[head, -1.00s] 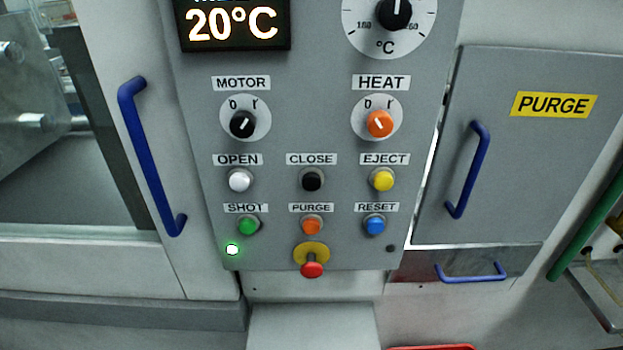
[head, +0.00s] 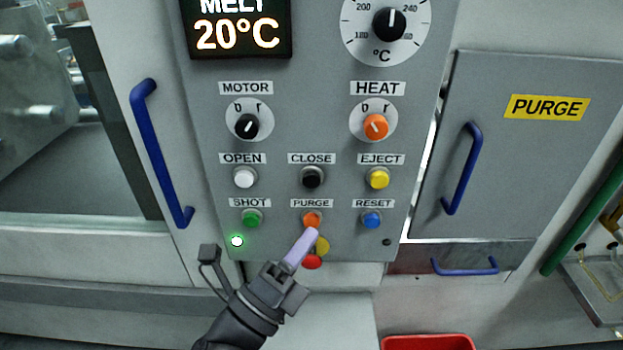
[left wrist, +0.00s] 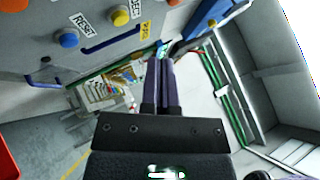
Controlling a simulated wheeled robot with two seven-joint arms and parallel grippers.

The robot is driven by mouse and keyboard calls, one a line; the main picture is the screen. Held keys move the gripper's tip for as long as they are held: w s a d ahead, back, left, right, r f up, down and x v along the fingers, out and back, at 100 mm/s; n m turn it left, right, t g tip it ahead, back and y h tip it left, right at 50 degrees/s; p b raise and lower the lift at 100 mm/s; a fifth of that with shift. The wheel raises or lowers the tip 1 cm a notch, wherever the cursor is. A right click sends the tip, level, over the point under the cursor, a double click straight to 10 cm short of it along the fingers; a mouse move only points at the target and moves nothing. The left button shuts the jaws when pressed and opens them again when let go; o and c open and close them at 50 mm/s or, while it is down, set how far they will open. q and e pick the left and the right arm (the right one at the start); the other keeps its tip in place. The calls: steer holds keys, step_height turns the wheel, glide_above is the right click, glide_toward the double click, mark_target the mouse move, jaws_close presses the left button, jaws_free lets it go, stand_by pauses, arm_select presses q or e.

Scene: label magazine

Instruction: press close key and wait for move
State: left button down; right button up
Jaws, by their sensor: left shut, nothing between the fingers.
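The black CLOSE key (head: 312,177) sits in the middle of the grey control panel (head: 280,130), under its label. My left gripper (head: 313,233) is shut and empty, its pale purple fingers pointing up the panel. In the head view its tips are just below the orange PURGE key (head: 312,218) and partly cover the red and yellow stop knob (head: 312,262). I cannot tell whether the tips touch the panel. In the left wrist view the shut fingers (left wrist: 160,75) point past the panel. The CLOSE key is not seen there. My right gripper is not in view.
White OPEN (head: 244,177), yellow EJECT (head: 378,178), green SHOT (head: 252,217) and blue RESET (head: 372,219) keys surround it. The display (head: 237,30) reads 20°C. A blue door handle (head: 160,155) is at left, the PURGE door (head: 510,150) at right. A red bin (head: 428,342) stands below.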

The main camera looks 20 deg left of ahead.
arm_select(q)
steer(key=shift+w, duration=0.1)
steer(key=b, duration=0.1)
glide_toward(312, 180)
steer(key=w+d+r, duration=0.3)
steer(key=d, duration=0.1)
steer(key=shift+w+r, duration=0.2)
steer(key=shift+w, duration=0.5)
steer(key=shift+w+a, duration=0.1)
stand_by(1.4)
steer(key=shift+w+a, duration=0.1)
steer(key=shift+w, duration=0.2)
